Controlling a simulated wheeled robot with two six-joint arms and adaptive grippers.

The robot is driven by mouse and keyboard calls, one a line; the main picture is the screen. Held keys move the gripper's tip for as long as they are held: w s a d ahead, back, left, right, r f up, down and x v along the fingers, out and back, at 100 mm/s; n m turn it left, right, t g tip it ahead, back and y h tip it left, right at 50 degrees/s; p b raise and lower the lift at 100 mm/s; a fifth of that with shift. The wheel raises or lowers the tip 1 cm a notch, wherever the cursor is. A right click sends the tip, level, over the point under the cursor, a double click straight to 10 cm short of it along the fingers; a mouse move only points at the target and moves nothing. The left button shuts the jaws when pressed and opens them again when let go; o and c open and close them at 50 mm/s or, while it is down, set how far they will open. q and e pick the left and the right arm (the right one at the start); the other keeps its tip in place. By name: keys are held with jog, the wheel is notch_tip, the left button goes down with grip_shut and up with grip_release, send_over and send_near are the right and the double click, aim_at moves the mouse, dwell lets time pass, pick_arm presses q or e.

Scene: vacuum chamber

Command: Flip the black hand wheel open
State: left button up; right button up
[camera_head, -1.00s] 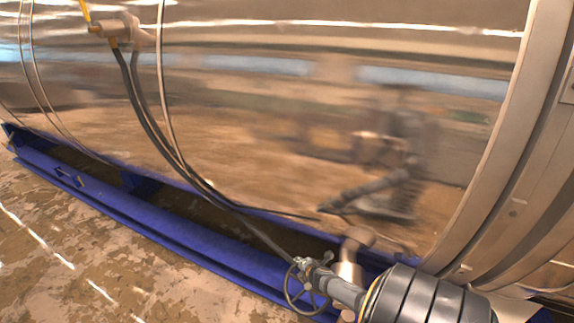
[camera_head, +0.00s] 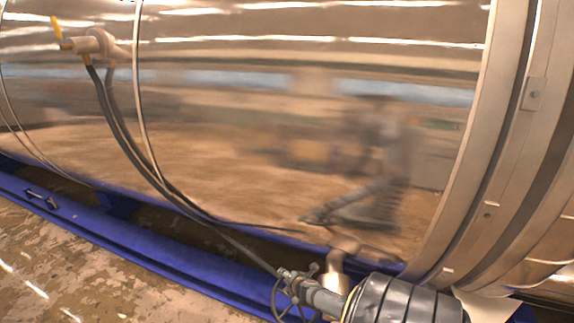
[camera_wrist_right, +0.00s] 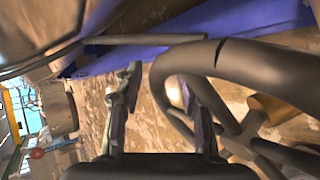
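The black hand wheel (camera_head: 276,296) is a thin dark ring low in the head view, beside the blue frame, partly cut off by the bottom edge. My right gripper (camera_head: 297,284) is at it, its arm coming from the lower right. In the right wrist view, the two fingers of my right gripper (camera_wrist_right: 163,92) stand apart. A thick dark curved rim, seemingly the hand wheel (camera_wrist_right: 270,72), fills the right side and curves into the gap near the right finger. I cannot tell whether they touch. My left gripper is not in view.
The large shiny chamber (camera_head: 260,130) fills the head view and mirrors the robot. A blue support frame (camera_head: 150,240) runs along its base. Dark hoses (camera_head: 150,175) hang from a fitting with a yellow handle (camera_head: 57,30). Mottled floor (camera_head: 60,260) is clear at lower left.

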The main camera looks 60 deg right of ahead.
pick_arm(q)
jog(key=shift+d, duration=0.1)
pick_arm(e)
jog(key=v, duration=1.2)
jog(key=shift+f, duration=0.1)
jog(key=shift+a, duration=0.1)
jog(key=s+a+r+m+g+y, duration=0.15)
jog(key=a+r+m, duration=0.3)
jog(key=a, duration=0.45)
jog(key=s+a+r+m+g+y, duration=0.1)
jog(key=a+r+m+g, duration=0.1)
jog(key=a+r+m, duration=0.5)
jog(key=s+a+r+m+g+y, duration=0.15)
jog(key=a+m, duration=0.25)
jog(key=a, duration=0.6)
notch_tip(320, 180, down, 28)
jog(key=s+d+g+b, duration=0.2)
pick_arm(q)
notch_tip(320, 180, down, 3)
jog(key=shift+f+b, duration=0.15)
jog(key=shift+b, duration=0.45)
pick_arm(e)
jog(key=s+d+f, duration=0.1)
jog(key=s+f, duration=1.7)
jog(key=shift+s+d+f+m+g, duration=0.2)
jog(key=shift+s+d+m+g, duration=0.1)
jog(key=shift+m+g, duration=0.1)
